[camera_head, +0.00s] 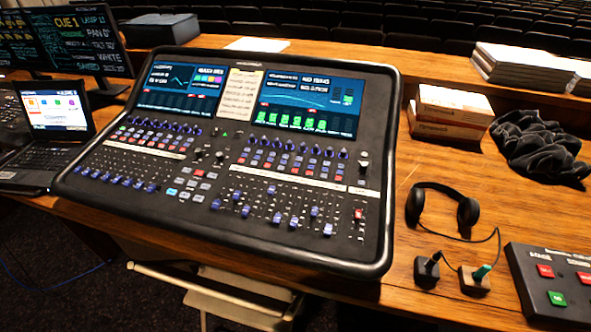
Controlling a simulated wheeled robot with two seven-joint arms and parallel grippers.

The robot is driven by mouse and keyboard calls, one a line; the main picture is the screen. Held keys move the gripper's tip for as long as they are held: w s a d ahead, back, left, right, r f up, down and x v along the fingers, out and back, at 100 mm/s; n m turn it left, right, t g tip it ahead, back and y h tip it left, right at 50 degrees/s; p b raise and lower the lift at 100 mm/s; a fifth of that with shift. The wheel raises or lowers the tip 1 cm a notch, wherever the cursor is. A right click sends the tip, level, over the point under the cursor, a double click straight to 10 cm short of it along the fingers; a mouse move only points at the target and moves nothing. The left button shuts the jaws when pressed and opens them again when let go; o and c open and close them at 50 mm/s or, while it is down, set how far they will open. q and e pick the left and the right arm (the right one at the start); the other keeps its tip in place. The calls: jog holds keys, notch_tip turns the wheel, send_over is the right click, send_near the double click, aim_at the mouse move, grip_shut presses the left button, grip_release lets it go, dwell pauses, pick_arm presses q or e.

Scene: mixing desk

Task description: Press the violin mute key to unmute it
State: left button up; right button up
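The mixing console (230,150) lies on the wooden desk in the middle of the view, tilted with its screens at the back. It has rows of blue knobs, small red and white keys, and blue faders. A pale label strip (240,94) sits between its two screens. The labels are too small to read, so I cannot tell which key is the violin mute key or whether it is lit. Neither of my grippers shows in this view.
A laptop (56,112) and monitors (93,43) stand at the left. Headphones (440,206), small boxes (450,103), a dark cloth (540,144) and a control box with red and green buttons (556,284) lie at the right. A folding chair (235,296) stands at the front.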

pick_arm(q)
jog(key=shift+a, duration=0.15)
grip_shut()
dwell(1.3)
